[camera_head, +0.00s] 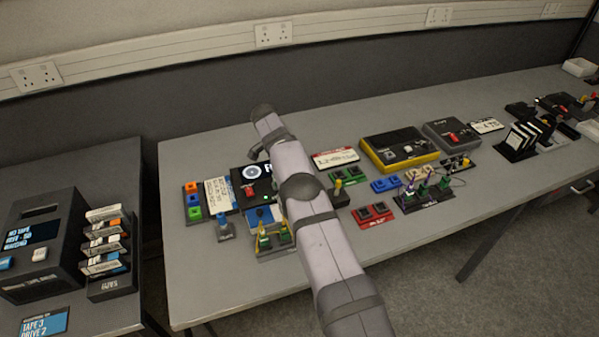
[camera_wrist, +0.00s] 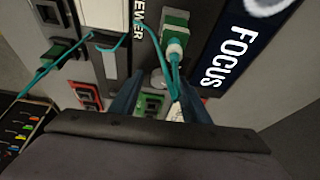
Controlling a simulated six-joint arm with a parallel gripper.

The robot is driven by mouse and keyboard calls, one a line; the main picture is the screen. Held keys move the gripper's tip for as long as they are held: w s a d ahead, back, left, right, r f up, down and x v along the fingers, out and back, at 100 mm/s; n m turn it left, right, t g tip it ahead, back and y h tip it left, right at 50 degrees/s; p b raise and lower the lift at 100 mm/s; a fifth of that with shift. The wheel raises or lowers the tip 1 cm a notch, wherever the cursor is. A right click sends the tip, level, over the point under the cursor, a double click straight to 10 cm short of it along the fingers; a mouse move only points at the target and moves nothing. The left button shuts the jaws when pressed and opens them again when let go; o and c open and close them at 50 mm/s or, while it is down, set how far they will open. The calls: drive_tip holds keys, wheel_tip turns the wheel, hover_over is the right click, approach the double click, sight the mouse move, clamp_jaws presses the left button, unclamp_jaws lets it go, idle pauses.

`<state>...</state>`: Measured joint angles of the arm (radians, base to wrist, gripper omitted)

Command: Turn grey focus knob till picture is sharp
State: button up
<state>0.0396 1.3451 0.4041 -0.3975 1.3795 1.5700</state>
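In the wrist view, a dark screen reads FOCUS in white letters (camera_wrist: 228,58), and a strip beside it ends in "EWER". A small round grey knob (camera_wrist: 157,79) shows between the finger tips, partly covered. My gripper (camera_wrist: 160,98) is open, with its two dark blue fingers apart on either side of the knob. I cannot tell whether they touch it. A green plug (camera_wrist: 175,38) with a teal cable stands close by, and the cable crosses the gap. In the head view, a black device (camera_head: 244,181) shows part of its screen; my arm hides the rest and the gripper.
Red sockets (camera_wrist: 88,95) and a green socket (camera_wrist: 151,104) lie near the fingers. The grey table (camera_head: 210,285) holds a yellow-edged box (camera_head: 399,148), coloured blocks and cabled plugs. A tape rack (camera_head: 107,250) stands at left. The table's front left is clear.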

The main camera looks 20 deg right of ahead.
drive_tip(key=shift+r, duration=0.1)
drive_tip(key=shift+a+r, duration=0.25)
drive_tip(key=shift+r, duration=0.35)
drive_tip(key=p+v, duration=0.1)
drive_tip(key=v, duration=0.5)
drive_tip(key=shift+f, duration=0.1)
drive_tip(key=shift+d, duration=0.1)
